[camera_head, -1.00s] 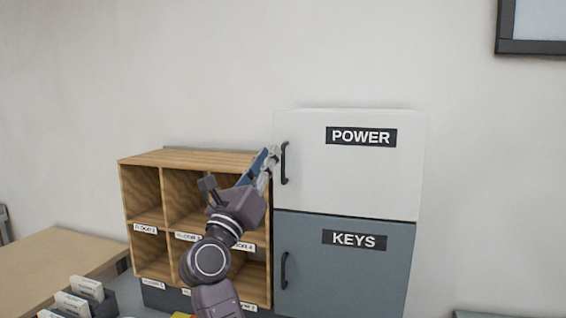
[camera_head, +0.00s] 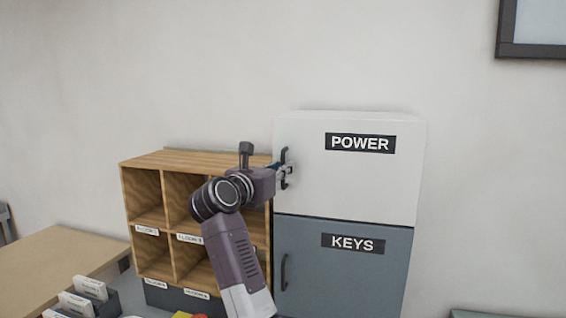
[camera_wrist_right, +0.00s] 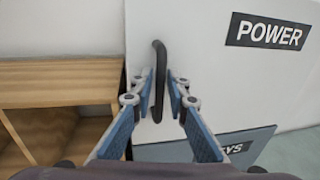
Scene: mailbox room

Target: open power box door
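The white power box door (camera_head: 350,180) with a POWER label is shut, above the grey KEYS door (camera_head: 345,270). Its black vertical handle (camera_head: 285,167) is at the door's left edge. My right gripper (camera_head: 283,168) is at this handle, partly covering it. In the right wrist view the handle (camera_wrist_right: 159,75) stands between the two blue-padded fingers of my right gripper (camera_wrist_right: 160,90). The fingers are apart, with small gaps to the handle on both sides. My left gripper is not in view.
A wooden pigeonhole shelf (camera_head: 145,190) stands directly left of the box, behind my right arm. The KEYS door has its own black handle (camera_head: 284,272). Card holders (camera_head: 80,300) are at the lower left.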

